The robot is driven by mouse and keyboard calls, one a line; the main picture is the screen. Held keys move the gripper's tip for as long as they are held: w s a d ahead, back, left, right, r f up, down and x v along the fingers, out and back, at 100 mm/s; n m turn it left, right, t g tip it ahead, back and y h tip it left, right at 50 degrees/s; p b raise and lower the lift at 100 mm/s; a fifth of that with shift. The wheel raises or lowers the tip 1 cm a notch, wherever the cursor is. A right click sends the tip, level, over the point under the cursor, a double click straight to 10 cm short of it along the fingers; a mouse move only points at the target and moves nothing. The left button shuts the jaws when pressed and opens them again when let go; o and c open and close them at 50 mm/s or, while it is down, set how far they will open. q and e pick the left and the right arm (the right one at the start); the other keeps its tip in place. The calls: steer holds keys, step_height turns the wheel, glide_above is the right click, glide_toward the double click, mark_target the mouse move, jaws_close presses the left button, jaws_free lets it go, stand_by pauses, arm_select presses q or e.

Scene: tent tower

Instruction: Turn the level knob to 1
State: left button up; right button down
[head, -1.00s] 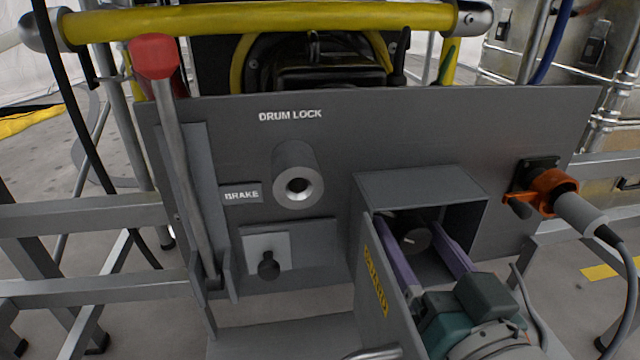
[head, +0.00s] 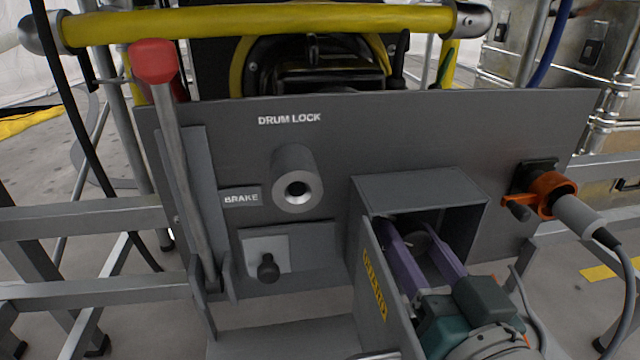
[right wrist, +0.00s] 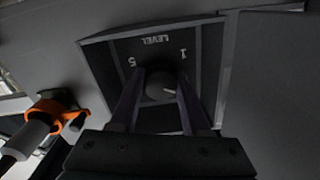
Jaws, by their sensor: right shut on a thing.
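The level knob (head: 419,243) is a dark round knob inside a grey box recess on the panel. In the right wrist view the knob (right wrist: 160,84) sits below an upside-down LEVEL label (right wrist: 152,40), with a 5 (right wrist: 131,61) to its left and a 1 (right wrist: 183,54) to its right. A short pale mark shows on the right part of its face. My right gripper (head: 415,234) reaches into the box with its purple fingers on either side of the knob, shut on it; the fingers (right wrist: 159,88) partly hide its sides. My left gripper is not in view.
The box (head: 425,190) surrounds my fingers closely, and an open guard door (head: 374,285) stands at its left. An orange connector (head: 550,192) with a grey cable is at the right. The brake lever (head: 180,150) and drum lock (head: 297,185) are left of the box.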

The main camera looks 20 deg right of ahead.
steer(key=shift+r+n+p, duration=0.15)
steer(key=shift+n+p, duration=0.25)
steer(key=shift+p, duration=0.15)
steer(key=n+p, duration=0.6)
steer(key=n, duration=0.1)
steer(key=shift+n+p, duration=0.45)
steer(key=shift+n, duration=1.35)
steer(key=shift+f, duration=0.2)
steer(key=shift+c, duration=1.8)
jaws_free()
